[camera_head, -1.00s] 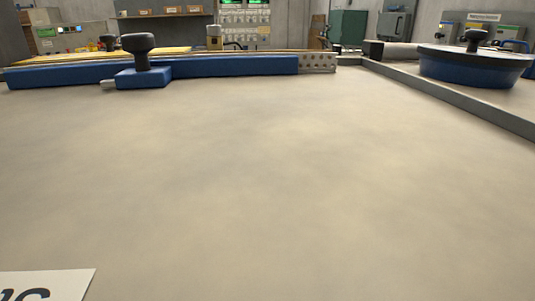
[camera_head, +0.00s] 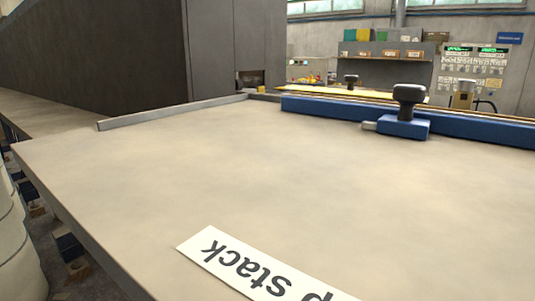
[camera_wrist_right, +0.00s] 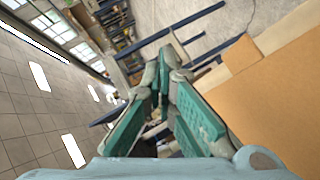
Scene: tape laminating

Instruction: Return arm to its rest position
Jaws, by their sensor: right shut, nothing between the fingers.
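My right gripper (camera_wrist_right: 165,65) shows only in the right wrist view. Its teal-padded fingers meet at the tips, and nothing is between them. No task object is near the fingertips. Neither arm shows in the head view, and my left gripper is in no view.
A wide beige table (camera_head: 190,185) is mostly clear. A white label reading "p stack" (camera_head: 245,263) lies at its front. A blue rail (camera_head: 340,111) with a black-knobbed blue block (camera_head: 403,124) runs along the back. In the tilted right wrist view, a brown panel (camera_wrist_right: 270,105) fills the right.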

